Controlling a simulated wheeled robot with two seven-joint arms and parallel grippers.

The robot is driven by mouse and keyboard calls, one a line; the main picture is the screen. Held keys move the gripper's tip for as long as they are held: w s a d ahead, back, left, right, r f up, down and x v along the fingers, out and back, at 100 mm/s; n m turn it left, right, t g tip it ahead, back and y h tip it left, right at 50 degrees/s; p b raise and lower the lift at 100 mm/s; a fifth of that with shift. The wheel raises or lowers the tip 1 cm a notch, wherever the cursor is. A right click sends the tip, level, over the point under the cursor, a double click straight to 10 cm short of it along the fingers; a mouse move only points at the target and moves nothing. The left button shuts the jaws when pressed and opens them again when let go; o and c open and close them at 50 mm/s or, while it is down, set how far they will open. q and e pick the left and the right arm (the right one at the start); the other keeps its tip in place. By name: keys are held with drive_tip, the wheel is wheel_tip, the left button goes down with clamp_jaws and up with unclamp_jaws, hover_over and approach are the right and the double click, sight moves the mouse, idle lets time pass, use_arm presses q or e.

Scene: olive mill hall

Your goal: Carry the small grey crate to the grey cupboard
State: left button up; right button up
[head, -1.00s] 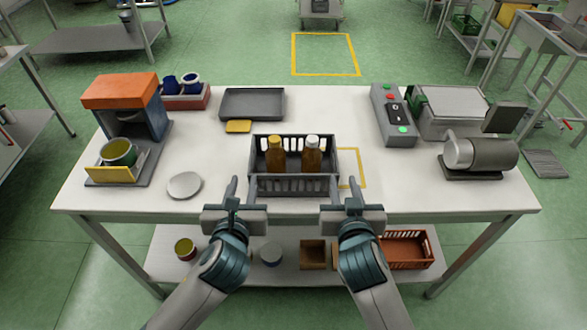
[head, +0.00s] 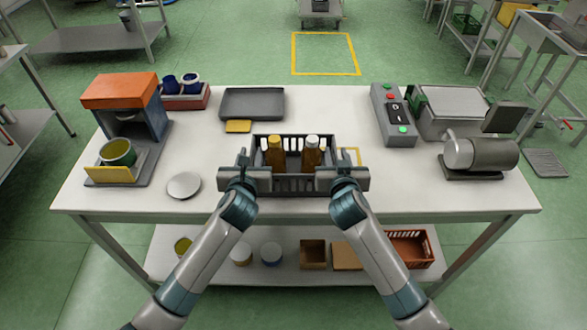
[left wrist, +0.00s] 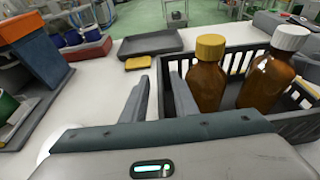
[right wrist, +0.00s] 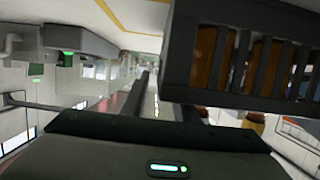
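The small grey crate (head: 292,184) stands on the white table, with slatted walls. It holds two brown bottles, one with a yellow cap (head: 274,155) and one with a white cap (head: 311,156). My left gripper (head: 243,160) is at the crate's left side, fingers apart; the left wrist view shows the crate's left corner close to the right finger (left wrist: 160,90). My right gripper (head: 345,168) is at the crate's right side, also open; the crate wall fills the upper right of the right wrist view (right wrist: 240,65) and covers part of one finger. I cannot make out a grey cupboard.
An orange-topped machine (head: 121,92) and a white disc (head: 184,185) are left of the crate. A grey tray (head: 252,103) lies behind it. A control box (head: 393,114) and a grey cylinder device (head: 483,154) stand right. A yellow floor outline (head: 325,74) lies beyond the table.

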use_arm(q)
drive_tip(key=shift+w+f, duration=0.1)
drive_tip(key=shift+w, duration=0.3)
use_arm(e)
drive_tip(key=shift+w+f, duration=0.15)
drive_tip(key=shift+w, duration=0.25)
use_arm(q)
clamp_jaws()
use_arm(e)
clamp_jaws()
drive_tip(key=shift+r, duration=0.2)
